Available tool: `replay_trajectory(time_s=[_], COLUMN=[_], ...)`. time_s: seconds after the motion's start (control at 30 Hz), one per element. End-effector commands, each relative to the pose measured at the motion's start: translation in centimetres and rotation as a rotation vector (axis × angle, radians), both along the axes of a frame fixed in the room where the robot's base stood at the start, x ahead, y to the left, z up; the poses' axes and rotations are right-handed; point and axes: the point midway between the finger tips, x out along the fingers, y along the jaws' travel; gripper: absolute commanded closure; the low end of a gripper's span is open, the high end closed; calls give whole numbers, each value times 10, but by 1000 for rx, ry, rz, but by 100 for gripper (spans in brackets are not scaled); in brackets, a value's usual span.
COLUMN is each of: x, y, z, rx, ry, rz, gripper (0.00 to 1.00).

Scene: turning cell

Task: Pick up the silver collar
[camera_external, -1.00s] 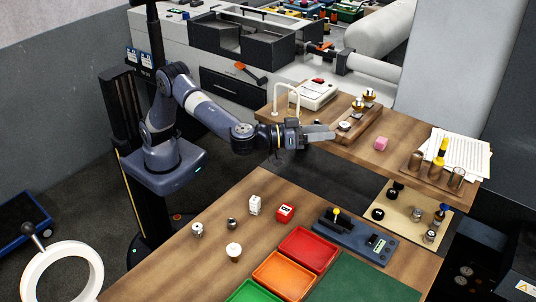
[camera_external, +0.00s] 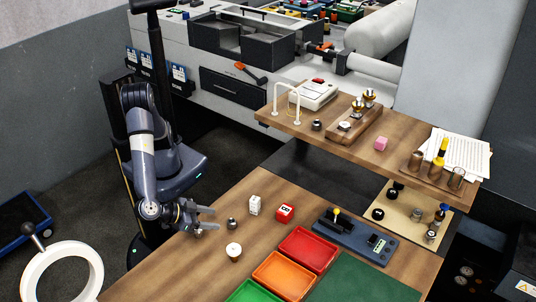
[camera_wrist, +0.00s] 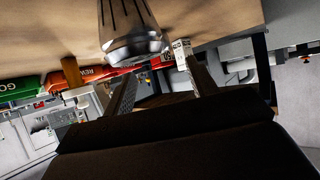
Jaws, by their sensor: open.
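The silver collar (camera_wrist: 135,40) looms large at the top of the wrist view, a shiny metal piece with dark slits and a flared rim. It lies close to the open jaws, nearer their left finger in that view; contact cannot be told. A small dark grey round piece (camera_external: 231,223) stands just beyond the fingertips.
A white knob-like piece (camera_external: 234,250), a white block (camera_external: 254,205) and a red block (camera_external: 285,213) stand nearby on the front table (camera_external: 185,270). Red (camera_external: 309,249), orange and green trays lie to the right. The table's left end has bare wood.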

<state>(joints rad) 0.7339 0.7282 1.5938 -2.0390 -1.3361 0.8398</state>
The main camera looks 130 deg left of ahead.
Motion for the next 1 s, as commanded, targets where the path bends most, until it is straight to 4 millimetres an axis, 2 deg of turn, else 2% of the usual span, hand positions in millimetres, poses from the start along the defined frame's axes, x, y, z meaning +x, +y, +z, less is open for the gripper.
replay_trajectory(time_s=[0.1,0.33,0.6,0.87,1.0], x=[7,13,30,32,32], y=[11,21,49,52,52], z=[-6,-14,-35,-37,-37], rx=[0,1,0,-1,-1], ry=[0,0,1,-1,-1], rz=[1,0,0,-3,-3], gripper=[45,45,45,45,57])
